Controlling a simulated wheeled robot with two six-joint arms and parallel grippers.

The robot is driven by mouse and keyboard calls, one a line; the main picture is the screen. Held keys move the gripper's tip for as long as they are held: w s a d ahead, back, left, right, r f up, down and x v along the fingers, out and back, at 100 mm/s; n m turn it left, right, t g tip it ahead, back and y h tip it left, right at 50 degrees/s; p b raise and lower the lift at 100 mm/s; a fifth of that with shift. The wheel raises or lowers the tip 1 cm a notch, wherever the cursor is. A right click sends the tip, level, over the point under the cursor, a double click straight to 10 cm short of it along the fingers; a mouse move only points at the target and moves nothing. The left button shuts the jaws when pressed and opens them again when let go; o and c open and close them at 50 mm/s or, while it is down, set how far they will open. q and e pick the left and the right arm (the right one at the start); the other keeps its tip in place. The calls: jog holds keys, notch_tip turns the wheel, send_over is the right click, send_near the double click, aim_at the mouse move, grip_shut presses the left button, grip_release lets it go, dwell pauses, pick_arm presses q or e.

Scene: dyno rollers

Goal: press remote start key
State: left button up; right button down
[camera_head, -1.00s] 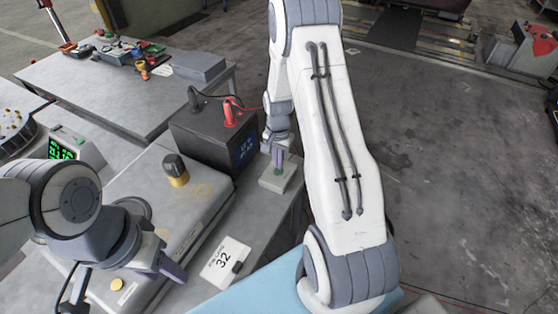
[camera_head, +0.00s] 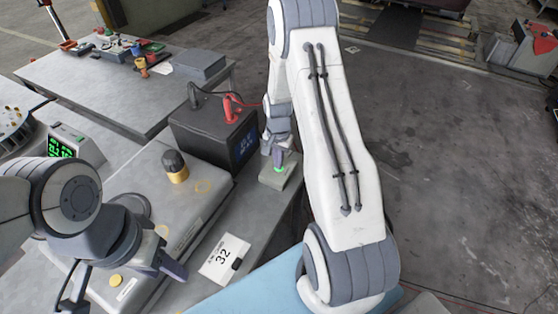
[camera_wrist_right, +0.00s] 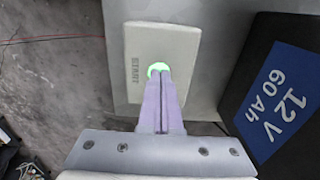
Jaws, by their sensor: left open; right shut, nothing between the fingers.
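The remote start key is a small pale grey box (camera_head: 280,175) at the table's edge, beside the black battery. In the right wrist view the box (camera_wrist_right: 147,50) carries the word START and a round button (camera_wrist_right: 158,68) that glows green. My right gripper (camera_head: 278,164) is shut and empty, pointing down at the button. In the wrist view its closed fingertips (camera_wrist_right: 161,76) overlap the lower part of the button and look to be on it. My left gripper (camera_head: 172,272) is open, over the grey case near the number card, away from the button.
The black 12 V 60 Ah battery (camera_head: 213,138) with red and black clamps stands left of the box. A grey case (camera_head: 205,198) with a black and yellow knob (camera_head: 175,165), a card reading 32 (camera_head: 222,257) and a green-digit display (camera_head: 61,148) are nearby. Open floor lies right.

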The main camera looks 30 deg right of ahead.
jog(key=shift+s+a+f, duration=0.1)
jog(key=shift+s+f, duration=0.15)
jog(key=shift+f, duration=0.25)
jog(key=r+p, duration=0.2)
jog(key=r, duration=0.1)
jog(key=r+p, duration=0.2)
jog(key=shift+w, duration=0.25)
notch_tip(320, 180, up, 10)
jog(key=b, duration=0.2)
jog(key=shift+b, duration=0.4)
